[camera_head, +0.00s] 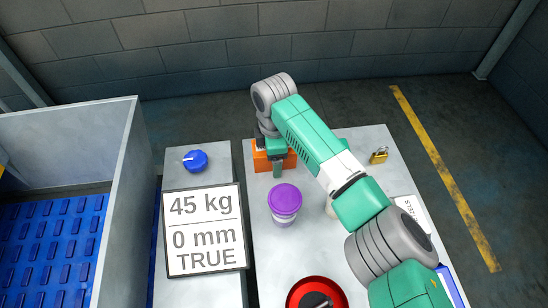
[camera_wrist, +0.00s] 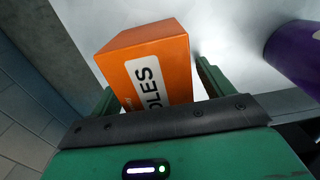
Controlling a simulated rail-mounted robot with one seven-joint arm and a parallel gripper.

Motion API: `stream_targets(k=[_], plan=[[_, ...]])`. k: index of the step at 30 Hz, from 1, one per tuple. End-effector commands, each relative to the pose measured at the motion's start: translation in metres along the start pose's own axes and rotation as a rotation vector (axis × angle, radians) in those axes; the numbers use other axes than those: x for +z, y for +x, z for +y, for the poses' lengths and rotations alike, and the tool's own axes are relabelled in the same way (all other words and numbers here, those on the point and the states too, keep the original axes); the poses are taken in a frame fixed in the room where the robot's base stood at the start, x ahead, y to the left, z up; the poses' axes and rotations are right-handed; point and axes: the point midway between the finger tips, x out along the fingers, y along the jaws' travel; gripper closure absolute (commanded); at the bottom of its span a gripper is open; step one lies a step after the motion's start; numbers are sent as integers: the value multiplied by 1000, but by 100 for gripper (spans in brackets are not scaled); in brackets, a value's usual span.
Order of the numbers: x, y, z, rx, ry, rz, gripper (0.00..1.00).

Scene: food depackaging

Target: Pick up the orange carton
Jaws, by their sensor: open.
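The orange carton (camera_head: 261,161) stands near the far left corner of the right-hand table, partly hidden by my gripper (camera_head: 276,162). In the wrist view the orange carton (camera_wrist: 148,68) is seen close up, with a white label ending in "DLES". My gripper (camera_wrist: 156,82) is open in the wrist view, with one green finger on each side of the carton. The right finger shows a small gap to the carton; whether the left finger touches it I cannot tell.
A jar with a purple lid (camera_head: 285,199) stands nearer on the same table; its purple part (camera_wrist: 298,55) shows at the wrist view's right. A red round object (camera_head: 316,284), a yellow padlock (camera_head: 379,155) and a display panel (camera_head: 204,232) are around. A blue object (camera_head: 195,161) sits left.

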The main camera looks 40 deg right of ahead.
Motion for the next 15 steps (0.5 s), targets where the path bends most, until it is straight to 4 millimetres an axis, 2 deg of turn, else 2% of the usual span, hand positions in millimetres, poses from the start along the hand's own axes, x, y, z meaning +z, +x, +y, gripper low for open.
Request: stream_targets(k=[5,8,13,15], plan=[[0,1,0,2,0,0,20],[0,1,0,1,0,0,36],[0,1,0,1,0,0,69],[0,1,0,2,0,0,71]])
